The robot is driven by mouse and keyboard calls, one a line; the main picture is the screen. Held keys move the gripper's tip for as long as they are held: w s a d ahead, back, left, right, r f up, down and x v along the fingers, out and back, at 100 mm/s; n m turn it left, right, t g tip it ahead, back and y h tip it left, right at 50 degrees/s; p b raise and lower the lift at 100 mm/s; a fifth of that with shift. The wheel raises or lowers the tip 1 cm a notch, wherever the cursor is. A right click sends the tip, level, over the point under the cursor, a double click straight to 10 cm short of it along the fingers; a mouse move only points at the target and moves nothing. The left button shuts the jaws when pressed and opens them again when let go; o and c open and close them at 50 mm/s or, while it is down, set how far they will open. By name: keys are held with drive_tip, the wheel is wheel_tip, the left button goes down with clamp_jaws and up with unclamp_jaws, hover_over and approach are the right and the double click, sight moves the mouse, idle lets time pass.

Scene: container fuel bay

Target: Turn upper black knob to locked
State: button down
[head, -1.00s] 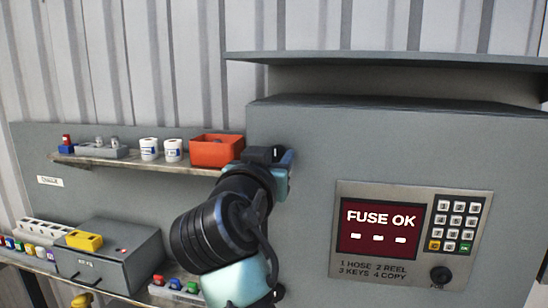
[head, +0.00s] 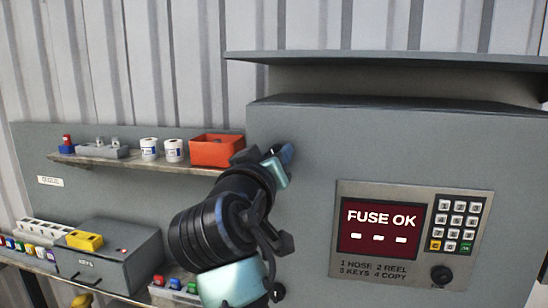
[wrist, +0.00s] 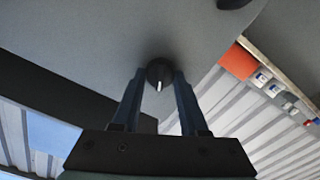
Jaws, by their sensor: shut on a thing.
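The upper black knob (wrist: 158,72) sits on the grey cabinet face (head: 330,140). In the wrist view it is round, with a white pointer mark aimed down toward the gripper's palm. My gripper (wrist: 157,85) has one dark blue finger on each side of the knob and is shut on it. In the head view my gripper (head: 280,155) is at the cabinet's upper left, rolled at a slant, and hides the knob. I cannot read any locked label.
A panel reading FUSE OK (head: 380,228) with a keypad (head: 455,225) and black key switch (head: 441,275) is right. Left are a shelf (head: 130,160) with an orange bin (head: 216,151) and a grey box (head: 110,255).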

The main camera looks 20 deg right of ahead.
drive_tip(key=n+p, duration=0.2)
drive_tip(key=n, duration=1)
drive_tip(key=shift+a+f+n+p, duration=0.1)
drive_tip(key=shift+f+n+p, duration=0.05)
drive_tip(key=shift+n+p, duration=0.2)
idle(0.4)
drive_tip(key=shift+c, duration=2.2)
unclamp_jaws()
